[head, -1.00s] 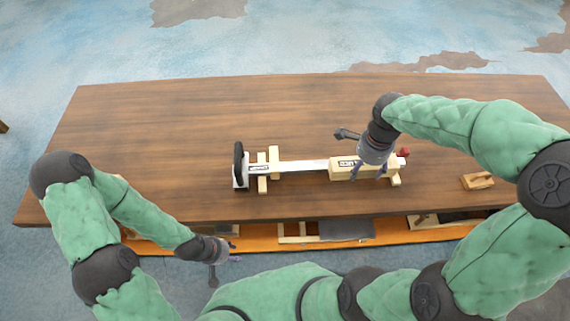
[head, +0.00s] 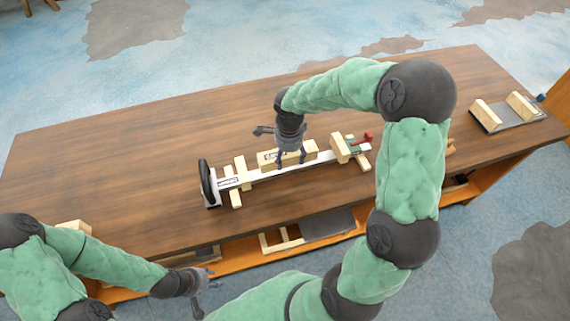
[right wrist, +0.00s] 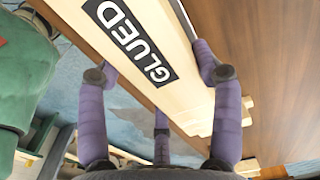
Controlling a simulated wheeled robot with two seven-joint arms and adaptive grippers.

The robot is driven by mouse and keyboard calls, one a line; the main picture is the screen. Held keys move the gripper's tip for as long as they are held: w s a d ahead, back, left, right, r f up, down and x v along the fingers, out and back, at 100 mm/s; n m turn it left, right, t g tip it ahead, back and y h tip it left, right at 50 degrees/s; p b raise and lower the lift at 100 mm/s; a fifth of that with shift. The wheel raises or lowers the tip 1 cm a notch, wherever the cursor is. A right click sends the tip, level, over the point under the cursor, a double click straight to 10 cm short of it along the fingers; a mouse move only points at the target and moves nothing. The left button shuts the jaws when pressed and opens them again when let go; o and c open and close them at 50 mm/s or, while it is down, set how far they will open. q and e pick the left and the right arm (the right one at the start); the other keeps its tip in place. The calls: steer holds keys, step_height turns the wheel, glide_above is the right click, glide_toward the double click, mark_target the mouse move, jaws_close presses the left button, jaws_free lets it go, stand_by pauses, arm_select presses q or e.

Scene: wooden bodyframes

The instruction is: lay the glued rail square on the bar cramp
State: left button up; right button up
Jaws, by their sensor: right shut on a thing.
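The bar cramp (head: 245,179) lies on the bench in the head view, a pale bar with a black handle (head: 207,184) at its left end, wooden cross-pieces beneath and a wooden block (head: 340,148) near its right end. My right gripper (head: 291,158) is shut on the glued rail (head: 268,160), a pale wooden block. The rail runs roughly along the bar at its middle; whether it touches the bar is unclear. In the right wrist view the rail (right wrist: 120,60) shows its black "GLUED" label between the fingers. My left gripper (head: 203,288) is open and empty before the bench's front edge.
A grey plate with two wooden blocks (head: 505,112) is at the bench's right end. A red part (head: 367,137) is at the cramp's right end. A lower orange shelf (head: 245,252) holds more wooden parts. The bench top (head: 120,170) behind and left of the cramp is clear.

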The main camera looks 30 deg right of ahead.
mark_target(285, 162)
steer(key=shift+w+a+f, duration=0.2)
steer(key=shift+w+f, duration=0.35)
steer(key=shift+f, duration=0.1)
steer(key=shift+w+f+b, duration=0.1)
steer(key=shift+f+b, duration=0.6)
steer(key=shift+f, duration=0.95)
steer(key=shift+f, duration=0.15)
steer(key=o, duration=1.4)
steer(key=shift+o, duration=0.2)
steer(key=shift+r, duration=0.25)
step_height(285, 162, up, 12)
steer(key=p, duration=0.3)
